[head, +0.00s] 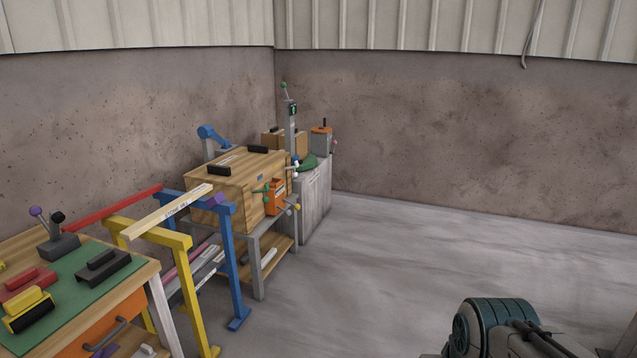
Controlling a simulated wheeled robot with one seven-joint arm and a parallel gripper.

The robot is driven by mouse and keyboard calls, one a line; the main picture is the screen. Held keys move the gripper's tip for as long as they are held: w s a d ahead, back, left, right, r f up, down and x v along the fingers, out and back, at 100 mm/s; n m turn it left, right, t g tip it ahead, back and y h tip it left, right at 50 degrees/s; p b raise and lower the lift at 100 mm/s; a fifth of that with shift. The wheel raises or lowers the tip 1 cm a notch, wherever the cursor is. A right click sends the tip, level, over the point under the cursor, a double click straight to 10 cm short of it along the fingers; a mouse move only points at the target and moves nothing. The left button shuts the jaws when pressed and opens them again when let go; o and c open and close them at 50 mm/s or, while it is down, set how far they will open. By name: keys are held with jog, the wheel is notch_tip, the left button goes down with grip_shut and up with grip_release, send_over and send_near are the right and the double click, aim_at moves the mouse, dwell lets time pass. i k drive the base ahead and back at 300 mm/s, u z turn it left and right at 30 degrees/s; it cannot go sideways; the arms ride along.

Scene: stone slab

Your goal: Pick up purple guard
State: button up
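A small purple piece (215,200) sits at the top of the blue sawhorse (237,265), beside the wooden crate. Another purple piece (103,350) shows at the bottom edge, below the orange drawer of the near bench, and is partly cut off. I cannot tell which of these is the purple guard. Part of my own arm shows at the bottom right, well to the right of both pieces. My gripper's fingers are not in view.
The near bench (150,268) has a green mat (118,280) with black, red and yellow blocks. A wooden plank (168,211) spans the yellow (186,285) and blue sawhorses. A wooden crate (232,195) stands behind. The concrete floor (400,270) on the right is clear.

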aim_at(212, 202)
jog(key=u, duration=0.3)
jog(key=i, duration=1.65)
jog(key=u, duration=0.7)
jog(key=i, duration=2.35)
jog(key=u, duration=0.35)
